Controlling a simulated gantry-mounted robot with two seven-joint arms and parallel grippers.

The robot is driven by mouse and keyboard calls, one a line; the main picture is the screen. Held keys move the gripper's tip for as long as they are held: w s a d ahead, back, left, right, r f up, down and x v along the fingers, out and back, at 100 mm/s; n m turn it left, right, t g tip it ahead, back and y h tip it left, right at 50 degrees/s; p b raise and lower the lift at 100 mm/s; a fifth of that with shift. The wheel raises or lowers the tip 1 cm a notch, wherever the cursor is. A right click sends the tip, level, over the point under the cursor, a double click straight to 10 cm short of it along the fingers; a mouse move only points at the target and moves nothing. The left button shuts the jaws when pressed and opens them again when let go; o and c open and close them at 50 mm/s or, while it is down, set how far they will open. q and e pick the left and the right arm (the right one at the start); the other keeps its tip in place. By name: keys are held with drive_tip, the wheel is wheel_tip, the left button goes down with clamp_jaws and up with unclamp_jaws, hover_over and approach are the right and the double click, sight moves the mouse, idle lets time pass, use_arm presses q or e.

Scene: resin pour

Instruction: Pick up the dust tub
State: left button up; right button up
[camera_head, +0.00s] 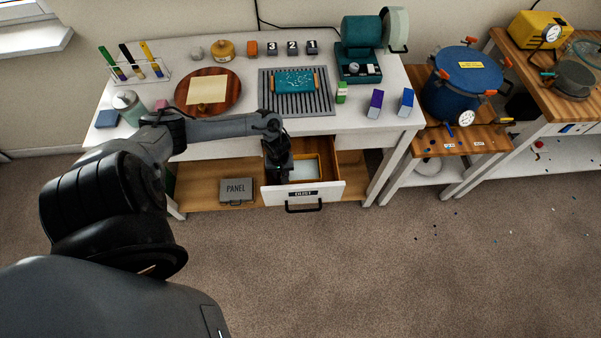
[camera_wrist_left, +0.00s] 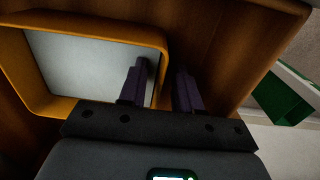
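The dust tub (camera_head: 320,165) sits in the open drawer (camera_head: 325,193). It has an orange-yellow rim and a pale grey inside. It fills the upper left of the left wrist view (camera_wrist_left: 95,22). My left gripper (camera_head: 277,172) reaches down into the drawer at the tub's left side in the head view. In the left wrist view its two purple-grey fingers (camera_wrist_left: 160,88) are apart, with one tub wall between them. One finger is over the tub's inside, the other outside. Whether they touch the wall cannot be told. My right gripper is in neither view.
A grey PANEL case (camera_head: 236,190) lies on the shelf left of the drawer. Carpet (camera_head: 400,270) in front is mostly clear.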

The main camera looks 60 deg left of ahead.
use_arm(q)
drive_tip(key=shift+c, duration=0.3)
clamp_jaws()
